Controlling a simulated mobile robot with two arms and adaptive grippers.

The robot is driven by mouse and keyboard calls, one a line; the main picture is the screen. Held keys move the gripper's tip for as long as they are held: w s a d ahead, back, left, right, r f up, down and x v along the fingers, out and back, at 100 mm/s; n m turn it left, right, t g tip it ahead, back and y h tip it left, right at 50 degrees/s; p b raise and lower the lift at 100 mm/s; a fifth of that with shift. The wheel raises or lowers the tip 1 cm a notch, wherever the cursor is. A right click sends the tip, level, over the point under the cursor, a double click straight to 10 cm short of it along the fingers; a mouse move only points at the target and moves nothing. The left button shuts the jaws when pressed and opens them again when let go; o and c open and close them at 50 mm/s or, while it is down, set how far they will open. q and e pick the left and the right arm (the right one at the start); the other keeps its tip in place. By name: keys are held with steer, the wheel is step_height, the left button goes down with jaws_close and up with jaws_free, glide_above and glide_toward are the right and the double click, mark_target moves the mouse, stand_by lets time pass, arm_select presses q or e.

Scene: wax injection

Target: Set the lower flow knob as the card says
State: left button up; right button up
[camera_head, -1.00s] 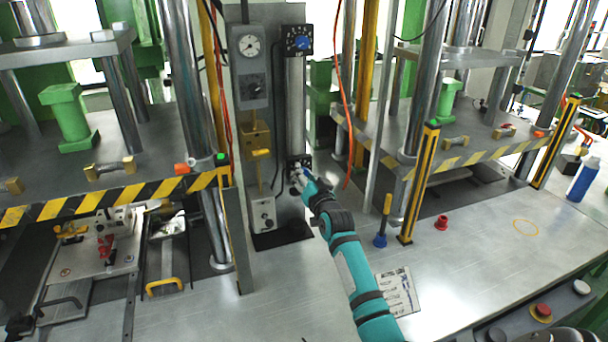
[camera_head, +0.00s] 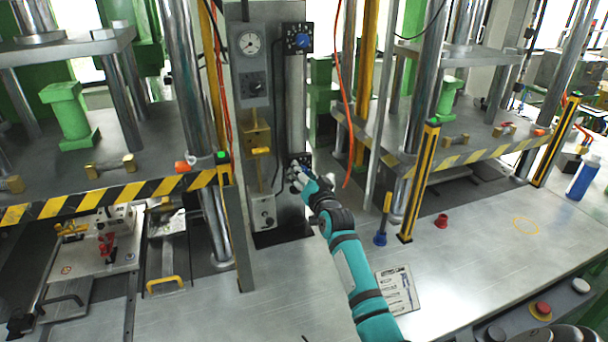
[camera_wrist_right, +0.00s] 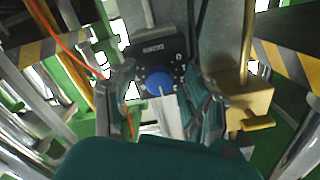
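The lower flow knob (camera_wrist_right: 158,82) is a blue round knob on a dark plate with white marks, seen in the right wrist view. In the head view my right gripper (camera_head: 297,174) mostly hides it on the grey post. In the wrist view my right gripper (camera_wrist_right: 165,95) is open, with one finger on each side of the knob and a visible gap to it. The upper blue knob (camera_head: 302,41) sits at the top of the same post. The card (camera_head: 397,290) lies on the bench by my right arm; its text is too small to read. My left gripper is out of view.
A grey gauge box (camera_head: 250,85) and a brass block (camera_head: 257,140) stand left of the post. An orange cable (camera_head: 344,110) hangs to its right. A yellow-black post (camera_head: 420,180), a blue-based handle (camera_head: 381,238) and a red cap (camera_head: 441,221) stand further right.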

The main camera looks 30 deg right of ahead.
steer(key=shift+s, duration=0.1)
steer(key=v, duration=1.1)
steer(key=shift+s, duration=0.4)
steer(key=shift+f, duration=0.1)
